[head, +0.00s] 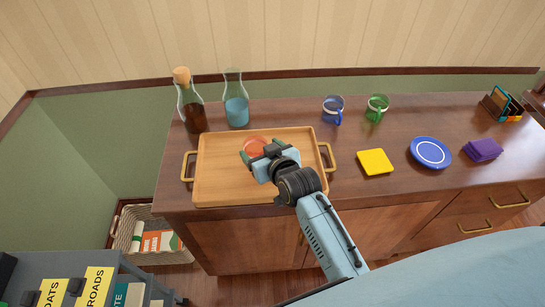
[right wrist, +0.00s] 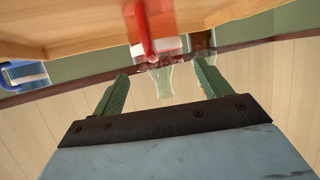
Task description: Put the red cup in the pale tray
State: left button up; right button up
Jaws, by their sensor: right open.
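The red cup (head: 254,145) is over the pale wooden tray (head: 222,183), within its rim, in the head view; my gripper hides part of it. In the right wrist view the red cup (right wrist: 150,28), handle toward the camera, appears against the tray (right wrist: 60,28), and it looks to be standing on the tray floor. My right gripper (head: 259,151) is open at the cup's near side. In the right wrist view the gripper's green fingers (right wrist: 161,74) are spread, with the cup beyond the tips and no contact visible. My left gripper is not in view.
A corked bottle (head: 190,105) and a glass carafe (head: 236,103) stand behind the tray. To the right are a blue mug (head: 333,108), a green mug (head: 376,107), a yellow coaster (head: 375,162), a blue plate (head: 430,153) and purple cloth (head: 483,149).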

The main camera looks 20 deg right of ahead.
jog(key=p+v, duration=0.1)
jog(key=v, duration=0.7)
